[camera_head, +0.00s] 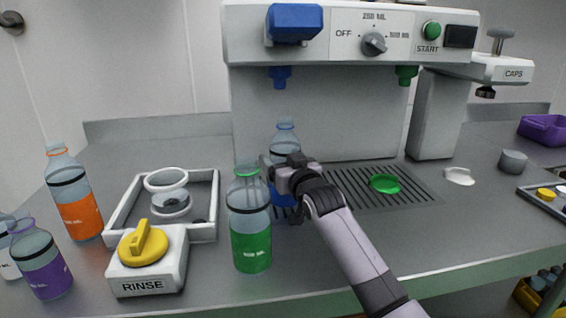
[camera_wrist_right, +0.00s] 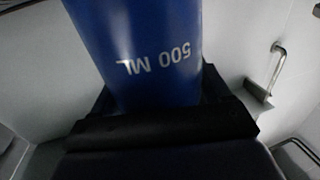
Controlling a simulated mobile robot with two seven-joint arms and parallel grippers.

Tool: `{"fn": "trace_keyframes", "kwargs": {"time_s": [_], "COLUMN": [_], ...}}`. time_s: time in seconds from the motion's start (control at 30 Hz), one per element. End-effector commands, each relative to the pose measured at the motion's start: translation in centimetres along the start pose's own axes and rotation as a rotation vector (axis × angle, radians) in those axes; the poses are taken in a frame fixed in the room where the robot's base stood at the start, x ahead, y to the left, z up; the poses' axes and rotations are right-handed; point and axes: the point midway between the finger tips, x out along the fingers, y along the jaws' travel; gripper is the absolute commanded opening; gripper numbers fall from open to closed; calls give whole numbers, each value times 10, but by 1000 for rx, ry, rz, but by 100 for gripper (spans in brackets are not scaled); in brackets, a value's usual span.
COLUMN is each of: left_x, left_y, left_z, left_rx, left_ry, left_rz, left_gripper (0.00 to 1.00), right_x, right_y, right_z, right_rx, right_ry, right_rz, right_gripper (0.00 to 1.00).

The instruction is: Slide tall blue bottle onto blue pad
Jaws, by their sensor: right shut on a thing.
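The tall blue bottle (camera_head: 285,147) stands upright under the blue nozzle (camera_head: 279,75) at the left end of the drip grate, its lower part partly hidden by my gripper and the green bottle. My right gripper (camera_head: 278,177) is shut on it, around its blue label. In the right wrist view the blue label reading 500 ML (camera_wrist_right: 150,50) fills the space at the jaws. A little blue shows low beside the green bottle; I cannot tell whether it is the pad or the label. My left gripper is not in view.
A green bottle (camera_head: 250,225) stands close in front of the blue one. The rinse unit (camera_head: 147,277), an orange bottle (camera_head: 75,200) and a purple bottle (camera_head: 42,265) are at left. A green pad (camera_head: 385,184) lies on the grate (camera_head: 425,199); the counter right of it is mostly clear.

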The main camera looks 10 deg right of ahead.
Motion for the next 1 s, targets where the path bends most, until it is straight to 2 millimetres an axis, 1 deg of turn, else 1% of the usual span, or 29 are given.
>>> {"fn": "trace_keyframes", "kwargs": {"time_s": [0.6, 1.0], "left_x": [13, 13], "left_y": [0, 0], "left_z": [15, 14], "left_rx": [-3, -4], "left_ry": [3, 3], "left_rz": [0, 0], "left_gripper": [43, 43], "right_x": [22, 24], "right_y": [-3, -3], "right_z": [0, 0], "right_rx": [0, 0], "right_ry": [1, 1], "right_rz": [0, 0], "right_gripper": [47, 47]}}
